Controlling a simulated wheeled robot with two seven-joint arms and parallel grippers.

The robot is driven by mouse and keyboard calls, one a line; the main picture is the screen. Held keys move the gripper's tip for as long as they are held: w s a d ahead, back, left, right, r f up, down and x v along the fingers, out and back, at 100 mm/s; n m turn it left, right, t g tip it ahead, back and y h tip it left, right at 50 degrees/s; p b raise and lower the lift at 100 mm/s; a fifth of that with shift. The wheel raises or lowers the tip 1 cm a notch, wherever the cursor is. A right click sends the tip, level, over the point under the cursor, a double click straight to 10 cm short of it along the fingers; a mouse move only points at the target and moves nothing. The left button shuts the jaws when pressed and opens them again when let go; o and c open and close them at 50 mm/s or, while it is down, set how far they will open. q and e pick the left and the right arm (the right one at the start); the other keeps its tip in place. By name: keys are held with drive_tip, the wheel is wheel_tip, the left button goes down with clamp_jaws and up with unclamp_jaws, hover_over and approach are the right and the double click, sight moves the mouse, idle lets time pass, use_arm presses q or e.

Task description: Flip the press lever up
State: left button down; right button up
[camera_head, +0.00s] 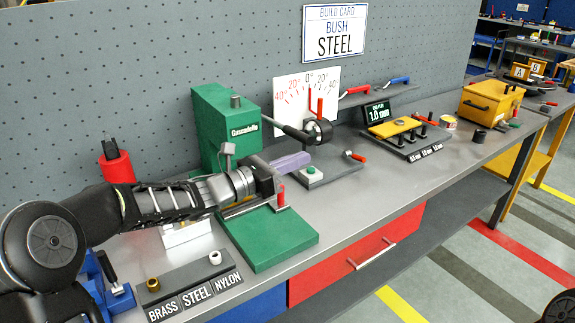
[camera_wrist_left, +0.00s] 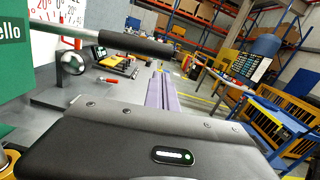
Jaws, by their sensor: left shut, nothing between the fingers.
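The green press (camera_head: 222,125) stands at the back of the bench, left of centre. Its lever (camera_head: 287,130) sticks out to the right and slopes slightly down, with a dark grip at its end. In the left wrist view the lever's black grip (camera_wrist_left: 122,41) lies above and to the left of my fingers. My left gripper (camera_head: 292,162) is shut and empty, its purple fingers below the lever and apart from it in the picture. The fingers also show in the left wrist view (camera_wrist_left: 160,93). My right gripper is not in view.
A green base plate (camera_head: 265,240) lies in front of the press. An angle scale card (camera_head: 300,92) stands behind the lever. A grey fixture (camera_head: 328,170) with a red-handled clamp is to the right. Bushes stand on a labelled rack (camera_head: 185,283) at the front left.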

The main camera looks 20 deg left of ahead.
use_arm(q)
drive_tip(key=shift+w+r, duration=0.1)
drive_tip(key=shift+r, duration=0.55)
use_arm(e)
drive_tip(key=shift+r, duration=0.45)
use_arm(q)
drive_tip(key=shift+r, duration=0.15)
